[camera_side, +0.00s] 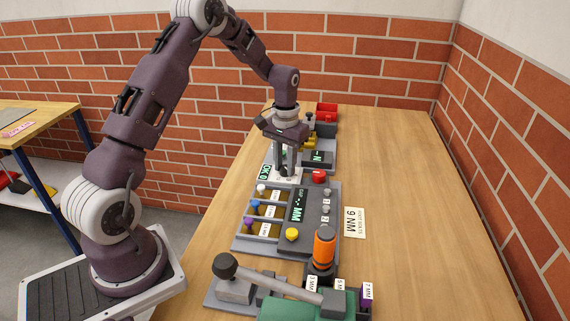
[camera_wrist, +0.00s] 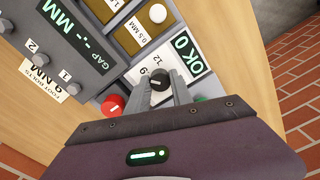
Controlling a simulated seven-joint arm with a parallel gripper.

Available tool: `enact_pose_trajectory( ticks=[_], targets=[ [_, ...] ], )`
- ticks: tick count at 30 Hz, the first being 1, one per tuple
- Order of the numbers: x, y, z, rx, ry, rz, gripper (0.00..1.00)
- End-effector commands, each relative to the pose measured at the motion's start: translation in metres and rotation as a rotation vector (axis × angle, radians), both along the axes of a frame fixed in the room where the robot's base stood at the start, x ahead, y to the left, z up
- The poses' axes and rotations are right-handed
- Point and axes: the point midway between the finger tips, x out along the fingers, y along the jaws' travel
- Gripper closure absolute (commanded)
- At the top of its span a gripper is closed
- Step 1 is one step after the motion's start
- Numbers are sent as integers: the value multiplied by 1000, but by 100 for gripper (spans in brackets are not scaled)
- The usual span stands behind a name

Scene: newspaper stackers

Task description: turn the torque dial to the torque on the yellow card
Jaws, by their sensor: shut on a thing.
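The torque dial (camera_wrist: 160,80) is a black knob with a small white mark on a white plate. The numbers 9 and 12 show beside it in the wrist view; other numbers are hidden by my fingers, and which number the mark points at is unclear. My gripper (camera_wrist: 161,84) is shut on the dial, one finger on each side. In the side view my gripper (camera_side: 287,172) points straight down at the white plate, hiding the dial.
A display (camera_wrist: 188,53) by the dial reads OK 0. A red knob (camera_wrist: 113,105) and a green button (camera_wrist: 200,99) flank my fingers. A gap panel (camera_side: 298,205), an orange-handled tool (camera_side: 324,246) and a lever (camera_side: 265,279) stand nearer the camera. The bench's right side is clear.

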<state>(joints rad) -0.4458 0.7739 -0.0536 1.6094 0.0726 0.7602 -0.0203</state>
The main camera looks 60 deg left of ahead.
Motion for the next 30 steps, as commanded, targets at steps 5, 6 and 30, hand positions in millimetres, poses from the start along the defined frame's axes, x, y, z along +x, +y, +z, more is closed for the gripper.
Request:
enact_pose_trajectory(
  ticks=[5, 6, 30],
  targets=[
    [0, 1, 1, 1, -2, -85, 100],
    [0, 0, 1, 1, -2, -101, 100],
    [0, 0, 1, 1, -2, -166, 58]
  ],
)
